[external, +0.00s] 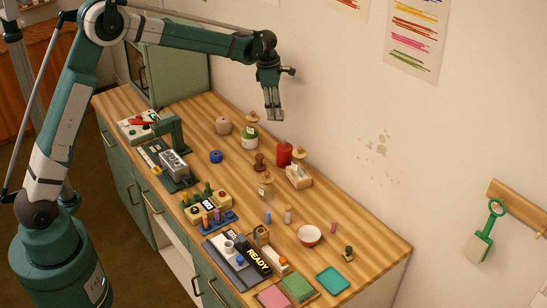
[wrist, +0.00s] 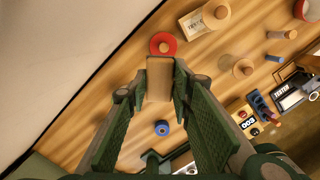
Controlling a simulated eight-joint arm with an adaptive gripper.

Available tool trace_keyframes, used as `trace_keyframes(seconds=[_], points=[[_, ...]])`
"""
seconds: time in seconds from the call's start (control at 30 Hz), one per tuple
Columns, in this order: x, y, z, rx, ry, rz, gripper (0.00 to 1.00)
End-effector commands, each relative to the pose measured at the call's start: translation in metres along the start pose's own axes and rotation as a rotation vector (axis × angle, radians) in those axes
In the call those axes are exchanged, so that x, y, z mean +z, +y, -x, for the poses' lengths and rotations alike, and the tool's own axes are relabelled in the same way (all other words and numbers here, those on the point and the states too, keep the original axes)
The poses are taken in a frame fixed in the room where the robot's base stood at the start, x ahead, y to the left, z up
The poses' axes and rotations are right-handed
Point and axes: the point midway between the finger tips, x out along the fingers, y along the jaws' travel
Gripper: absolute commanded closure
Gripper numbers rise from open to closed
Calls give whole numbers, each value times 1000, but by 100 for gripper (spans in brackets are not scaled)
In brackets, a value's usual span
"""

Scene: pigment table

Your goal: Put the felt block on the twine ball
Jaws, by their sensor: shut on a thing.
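My gripper (external: 273,112) is raised above the back of the table, near the wall. In the wrist view my gripper (wrist: 160,88) is shut on a brown-grey block (wrist: 160,72), which appears to be the felt block. The held block is hard to make out in the external view. A beige round ball (external: 223,125), which appears to be the twine ball, rests on the table at the back left. It is below and to the left of my gripper, well apart from it. I cannot make the ball out in the wrist view.
A green-labelled jar (external: 250,138) stands close right of the ball. A green cabinet (external: 175,70) rises behind left.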

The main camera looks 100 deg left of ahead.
Motion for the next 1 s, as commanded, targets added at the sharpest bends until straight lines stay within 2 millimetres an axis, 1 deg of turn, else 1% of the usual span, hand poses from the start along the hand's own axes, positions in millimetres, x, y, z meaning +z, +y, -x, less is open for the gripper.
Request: trace_keyframes(seconds=[0.03,0.17,0.2,0.37,0.6,0.8,1.0], points=[[-14,14,2,3,0,23,89],[-46,44,6,9,0,75,89],[-56,54,8,11,0,91,89],[-98,89,12,19,0,156,89],[-164,138,20,30,-1,251,89],[-218,171,27,39,-1,324,89],[-257,192,31,45,-1,377,89]])
